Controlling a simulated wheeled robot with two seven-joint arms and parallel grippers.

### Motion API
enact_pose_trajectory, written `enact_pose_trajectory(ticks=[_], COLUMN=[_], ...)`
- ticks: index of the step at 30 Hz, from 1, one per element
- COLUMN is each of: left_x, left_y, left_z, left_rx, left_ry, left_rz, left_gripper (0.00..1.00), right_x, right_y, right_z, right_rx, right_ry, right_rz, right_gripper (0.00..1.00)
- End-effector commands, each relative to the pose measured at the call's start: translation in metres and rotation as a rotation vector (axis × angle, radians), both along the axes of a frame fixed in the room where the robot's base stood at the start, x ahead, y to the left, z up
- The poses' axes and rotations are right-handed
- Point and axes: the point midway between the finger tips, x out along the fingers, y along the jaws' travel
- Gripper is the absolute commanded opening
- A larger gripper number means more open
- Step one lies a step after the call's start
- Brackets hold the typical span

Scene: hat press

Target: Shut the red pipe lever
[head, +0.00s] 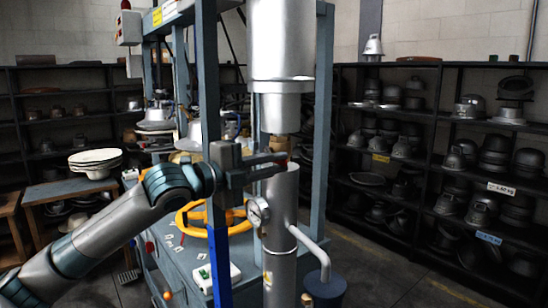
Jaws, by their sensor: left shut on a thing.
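The red pipe lever (283,163) shows only as a small red patch at the top of the silver vertical pipe (282,205). My left arm comes in from the left, and my left gripper (277,165) reaches right to the pipe with its fingers on the lever. The gripper is shut on it. The fingers hide most of the lever, so I cannot tell its angle. My right gripper is not in view.
A round gauge (257,212) sits on the pipe below my gripper. A blue-grey frame post (212,120) stands close by my gripper. A wide silver cylinder (281,60) hangs above. Shelves of hat moulds (440,125) stand at the right, with open floor before them.

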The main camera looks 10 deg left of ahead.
Motion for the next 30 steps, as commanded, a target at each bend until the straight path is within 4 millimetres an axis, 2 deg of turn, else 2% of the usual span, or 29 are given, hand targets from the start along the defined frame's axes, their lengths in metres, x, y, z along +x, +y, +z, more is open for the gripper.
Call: enact_pose_trajectory(ticks=[14, 15, 16, 17, 30], left_x=[-0.0002, -0.0002, -0.0001, -0.0001, -0.0034], left_y=[-0.0007, -0.0007, -0.0007, -0.0007, 0.0035], left_z=[-0.0041, -0.0042, -0.0041, -0.0039, -0.0028], left_rx=[0.016, 0.015, 0.015, 0.015, 0.013], left_ry=[-0.007, -0.007, -0.007, -0.007, -0.009], left_rz=[-0.001, -0.001, -0.001, -0.001, 0.001], left_gripper=[0.0, 0.23, 0.3, 0.33, 0.33], right_x=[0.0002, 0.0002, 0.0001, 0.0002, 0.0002], right_y=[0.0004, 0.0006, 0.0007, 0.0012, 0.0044], right_z=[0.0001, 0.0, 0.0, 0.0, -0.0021], right_rx=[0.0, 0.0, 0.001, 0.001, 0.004], right_ry=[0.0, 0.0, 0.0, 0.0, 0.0], right_rz=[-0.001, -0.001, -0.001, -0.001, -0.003], right_gripper=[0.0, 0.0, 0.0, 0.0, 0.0])
